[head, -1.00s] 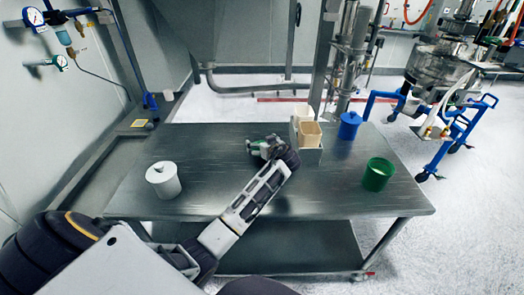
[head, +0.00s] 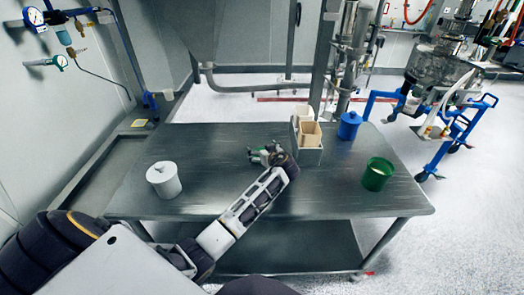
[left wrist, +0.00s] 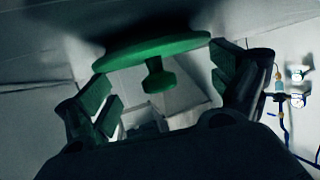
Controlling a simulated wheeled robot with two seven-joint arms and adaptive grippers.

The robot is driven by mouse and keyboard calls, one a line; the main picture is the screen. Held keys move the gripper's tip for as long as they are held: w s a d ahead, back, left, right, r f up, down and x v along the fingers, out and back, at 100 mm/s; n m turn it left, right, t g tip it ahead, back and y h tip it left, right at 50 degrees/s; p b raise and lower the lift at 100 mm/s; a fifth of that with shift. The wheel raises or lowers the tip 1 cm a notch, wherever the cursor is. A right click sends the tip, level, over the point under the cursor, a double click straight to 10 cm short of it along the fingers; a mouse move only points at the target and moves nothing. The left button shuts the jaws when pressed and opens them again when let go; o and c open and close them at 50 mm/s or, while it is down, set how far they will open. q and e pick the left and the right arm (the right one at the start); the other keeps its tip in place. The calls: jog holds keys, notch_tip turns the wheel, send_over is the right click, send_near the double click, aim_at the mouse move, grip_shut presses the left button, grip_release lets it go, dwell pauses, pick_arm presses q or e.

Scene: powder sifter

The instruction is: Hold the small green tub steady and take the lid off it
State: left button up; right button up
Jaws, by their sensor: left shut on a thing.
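The green tub (head: 378,181) stands upright on the right part of the steel table. Its top is open, and a pale patch shows inside. My left gripper (head: 262,156) is well to the left of the tub, near the table's middle. In the left wrist view, a round green lid with a knob (left wrist: 150,48) sits between the two fingers of my left gripper (left wrist: 160,80), which is shut on it. The exact contact is hard to see in the dark. My right gripper is out of view.
A white lidded tub (head: 163,184) stands at the table's left. A grey holder with beige containers (head: 310,135) and a blue lidded tub (head: 349,126) stand at the back right. The steel table (head: 330,195) is clear in front.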

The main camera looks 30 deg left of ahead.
pick_arm(q)
jog(key=shift+f, duration=0.15)
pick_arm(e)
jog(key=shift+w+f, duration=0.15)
pick_arm(q)
jog(key=o, duration=0.8)
jog(key=shift+c, duration=0.2)
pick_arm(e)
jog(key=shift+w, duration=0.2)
pick_arm(q)
jog(key=shift+r, duration=0.25)
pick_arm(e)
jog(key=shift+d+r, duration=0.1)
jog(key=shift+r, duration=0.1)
